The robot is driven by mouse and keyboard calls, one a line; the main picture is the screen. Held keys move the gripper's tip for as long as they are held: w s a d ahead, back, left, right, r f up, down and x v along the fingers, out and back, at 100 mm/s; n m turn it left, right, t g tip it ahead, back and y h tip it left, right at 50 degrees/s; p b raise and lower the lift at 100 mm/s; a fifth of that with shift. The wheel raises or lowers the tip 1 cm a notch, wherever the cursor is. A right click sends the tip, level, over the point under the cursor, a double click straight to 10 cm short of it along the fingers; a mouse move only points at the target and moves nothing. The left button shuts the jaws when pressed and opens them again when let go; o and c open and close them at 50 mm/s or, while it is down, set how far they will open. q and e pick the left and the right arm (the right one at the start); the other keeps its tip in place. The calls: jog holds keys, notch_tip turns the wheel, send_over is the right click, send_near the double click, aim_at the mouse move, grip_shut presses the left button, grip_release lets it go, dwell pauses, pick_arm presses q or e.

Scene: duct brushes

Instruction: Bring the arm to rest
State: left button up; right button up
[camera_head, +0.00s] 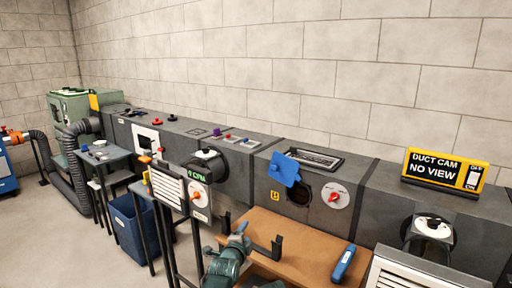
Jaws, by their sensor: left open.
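My left arm comes in at the bottom of the head view as a grey-green link. My left gripper (259,241) is at its end, with dark fingers spread apart. It is open, with nothing seen between the fingers. It shows over the left part of a brown tabletop (300,255); its height above the top is hard to tell. My right gripper is not in view.
A blue handheld tool (343,263) lies on the tabletop to the right. Behind runs a long grey duct (355,188) with a dark opening and a blue flap (285,168). A yellow-framed "DUCT CAM NO VIEW" display (444,170) stands on it. A blue bin (133,228) stands left.

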pick_arm(q)
jog(key=s+a+f+n+g+y, duration=0.3)
jog(key=s+a+f+n+g, duration=0.55)
jog(key=s+f+n, duration=0.35)
jog(key=s+a+f+n+g, duration=0.2)
jog(key=s+a+n+g, duration=0.1)
jog(key=s, duration=0.3)
jog(key=s+a+f+n+g, duration=0.2)
jog(key=s+n, duration=0.2)
jog(key=s, duration=0.1)
jog(key=s+d+m+g+y, duration=0.15)
jog(key=s+d+m, duration=0.35)
jog(key=d, duration=0.6)
notch_tip(320, 180, up, 17)
jog(key=s+p, duration=0.1)
jog(key=p, duration=1.6)
jog(key=shift+n, duration=0.4)
